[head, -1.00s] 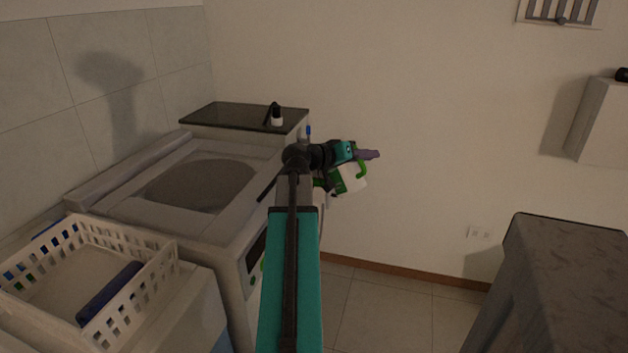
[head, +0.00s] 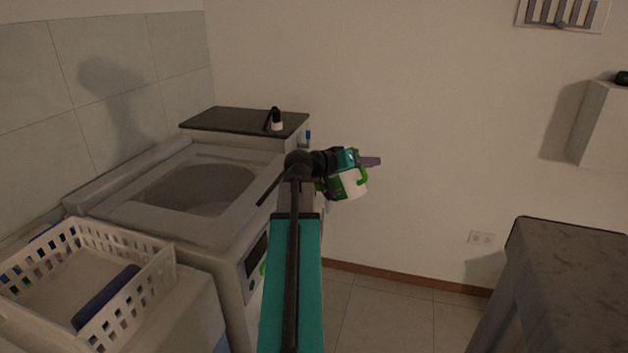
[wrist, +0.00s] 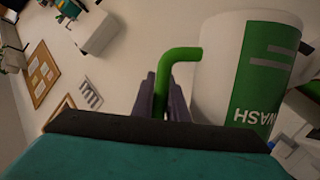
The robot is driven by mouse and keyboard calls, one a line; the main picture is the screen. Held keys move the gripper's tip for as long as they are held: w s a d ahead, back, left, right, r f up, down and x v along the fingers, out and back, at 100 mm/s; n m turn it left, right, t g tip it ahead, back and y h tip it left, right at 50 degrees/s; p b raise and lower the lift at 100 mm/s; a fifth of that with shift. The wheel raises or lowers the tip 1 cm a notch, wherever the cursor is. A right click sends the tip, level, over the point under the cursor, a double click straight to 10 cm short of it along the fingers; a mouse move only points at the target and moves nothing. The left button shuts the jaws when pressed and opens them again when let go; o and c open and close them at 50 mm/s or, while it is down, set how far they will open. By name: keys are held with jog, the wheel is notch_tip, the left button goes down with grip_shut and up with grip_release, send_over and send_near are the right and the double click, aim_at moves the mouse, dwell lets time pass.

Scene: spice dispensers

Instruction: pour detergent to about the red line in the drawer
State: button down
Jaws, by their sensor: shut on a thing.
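The detergent jug is white with a green label and a green handle (head: 362,177). In the head view the white body (head: 350,185) hangs just below my gripper (head: 369,161), near the washing machine's front right side. In the wrist view the jug (wrist: 222,70) shows its WASH label, with the lettering upside down. My gripper (wrist: 163,100) is shut on the jug's green handle (wrist: 172,62), with a finger on each side. The jug looks tilted, but its spout and any flow cannot be made out. The drawer and its red line are not visible; my arm covers part of the machine's front.
The washing machine (head: 115,215) stands at left. A white basket (head: 163,270) holding a dark blue item (head: 106,297) is in front of it. A grey table (head: 575,255) is at right, with open floor between.

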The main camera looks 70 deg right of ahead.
jog(key=s+a+f+m+t+b, duration=0.2)
jog(key=s+f+m+b, duration=0.2)
jog(key=b, duration=0.5)
jog(key=shift+f+m+h+b, duration=0.4)
jog(key=shift+f+m, duration=0.15)
jog(key=shift+m, duration=0.05)
dwell(0.3)
jog(key=shift+r, duration=0.1)
dwell(0.4)
jog(key=shift+r+p, duration=1.4)
jog(key=shift+r, duration=1.05)
jog(key=shift+s, duration=0.15)
